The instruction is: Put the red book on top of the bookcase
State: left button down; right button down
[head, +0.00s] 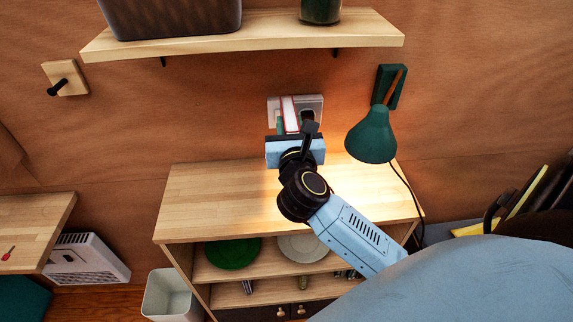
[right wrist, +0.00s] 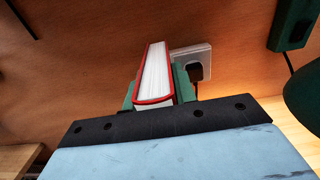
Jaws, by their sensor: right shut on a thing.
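The red book (head: 290,114), with white page edges, is clamped upright between the fingers of my right gripper (head: 292,126). In the right wrist view the book (right wrist: 155,72) stands between the two green fingers of the gripper (right wrist: 156,92), its page edges facing the camera. In the head view gripper and book appear just beyond the back edge of the bookcase's wooden top (head: 205,197), in front of the wall. The height of the book above the top is hard to tell. The bookcase top is bare. My left gripper is out of view.
A green wall lamp (head: 371,135) hangs close to the right of the gripper, its cord running down. A wall shelf (head: 240,38) is above, bearing a dark box (head: 170,15). A wall socket (head: 314,103) is behind the book. A white bin (head: 170,295) stands front left.

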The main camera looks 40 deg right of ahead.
jog(key=shift+s+f+b, duration=0.2)
jog(key=shift+f+b, duration=0.3)
jog(key=shift+f, duration=3.55)
jog(key=shift+f, duration=0.2)
jog(key=c, duration=1.1)
grip_release()
